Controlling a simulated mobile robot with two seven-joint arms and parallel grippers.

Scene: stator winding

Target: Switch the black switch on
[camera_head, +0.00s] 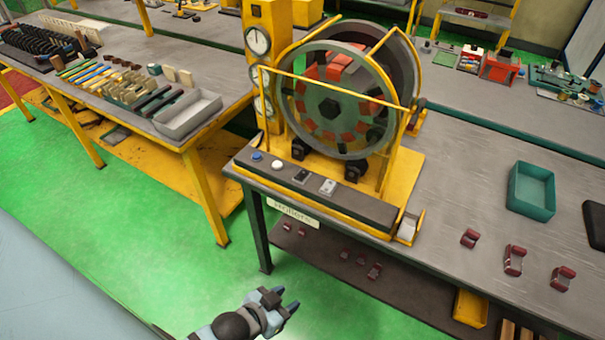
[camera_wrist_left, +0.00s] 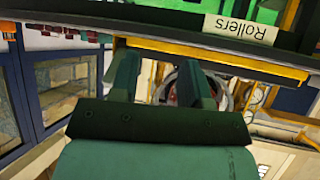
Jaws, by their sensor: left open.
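The black switch (camera_head: 302,176) sits on the dark control strip (camera_head: 340,200) along the front of the stator winding machine (camera_head: 335,110). A blue button and a white button are to its left, and a pale switch (camera_head: 328,187) is to its right. I cannot tell its lever position. My left gripper (camera_head: 284,301) is open and empty. It shows low in the head view, over the green floor, in front of the bench and apart from the switch. Its two fingers (camera_wrist_left: 161,78) also show in the left wrist view, where the switch does not appear. My right gripper is not in view.
The workbench (camera_head: 455,150) carries a teal tray (camera_head: 532,190) and several red parts at the right. A "Rollers" label (camera_head: 296,213) is on its front edge, also in the wrist view (camera_wrist_left: 240,30). A lower shelf juts beneath. A second table (camera_head: 215,75) stands left.

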